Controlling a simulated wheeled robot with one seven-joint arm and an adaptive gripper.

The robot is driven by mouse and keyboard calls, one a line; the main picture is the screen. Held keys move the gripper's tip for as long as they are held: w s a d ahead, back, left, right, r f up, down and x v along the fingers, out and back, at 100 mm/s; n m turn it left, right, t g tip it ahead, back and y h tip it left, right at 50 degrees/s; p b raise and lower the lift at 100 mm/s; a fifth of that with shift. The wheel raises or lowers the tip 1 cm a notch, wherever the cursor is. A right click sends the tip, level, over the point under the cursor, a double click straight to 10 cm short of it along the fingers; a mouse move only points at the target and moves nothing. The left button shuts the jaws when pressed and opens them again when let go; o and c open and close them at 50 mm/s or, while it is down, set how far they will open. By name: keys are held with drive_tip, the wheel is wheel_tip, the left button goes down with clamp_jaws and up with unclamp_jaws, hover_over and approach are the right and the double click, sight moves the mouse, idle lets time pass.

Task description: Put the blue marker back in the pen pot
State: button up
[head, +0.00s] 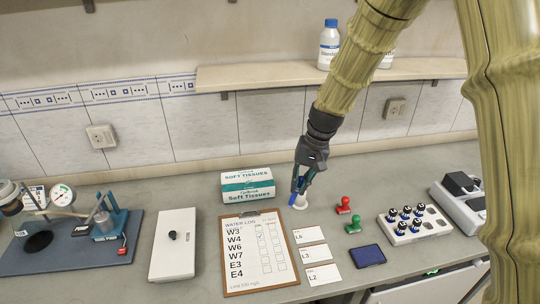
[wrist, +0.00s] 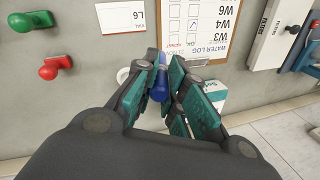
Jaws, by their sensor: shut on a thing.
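The blue marker (wrist: 159,88) is held between the teal finger pads of my gripper (wrist: 166,80) in the wrist view. In the head view my gripper (head: 300,183) points down over the bench, and the blue marker (head: 294,199) shows below its fingers. A small white round thing, seemingly the pen pot (head: 301,205), stands right by the marker's lower end. In the wrist view a white rim (wrist: 122,75) shows beside my left finger, partly hidden by it. I cannot tell whether the marker's end is inside the pot or beside it.
The water log clipboard (head: 258,285) lies in front, with a tissue box (head: 248,185) behind it. Label cards (head: 308,235), red (head: 344,205) and green (head: 353,227) stamps and a vial rack (head: 413,237) are to the right. A shelf (head: 270,77) runs above.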

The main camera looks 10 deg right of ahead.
drive_tip(key=w+d+r+n+h+p, duration=0.2)
drive_tip(key=w+d+n+p, duration=0.1)
drive_tip(key=w+n+p, duration=0.5)
drive_tip(key=shift+w+n+g+h+p, duration=0.3)
drive_tip(key=shift+n+p, duration=0.05)
drive_tip(key=shift+n, duration=0.05)
drive_tip(key=shift+w+d+f+n, duration=0.1)
drive_tip(key=shift+w+d+n, duration=0.25)
drive_tip(key=shift+n, duration=0.25)
clamp_jaws()
wheel_tip(320, 180, down, 4)
drive_tip(key=shift+w+b, duration=0.1)
drive_tip(key=shift+b, duration=0.95)
drive_tip(key=shift+f, duration=0.3)
drive_tip(key=shift+f+b, duration=0.95)
drive_tip(key=shift+f, duration=1.55)
drive_tip(key=o, duration=1.3)
unclamp_jaws()
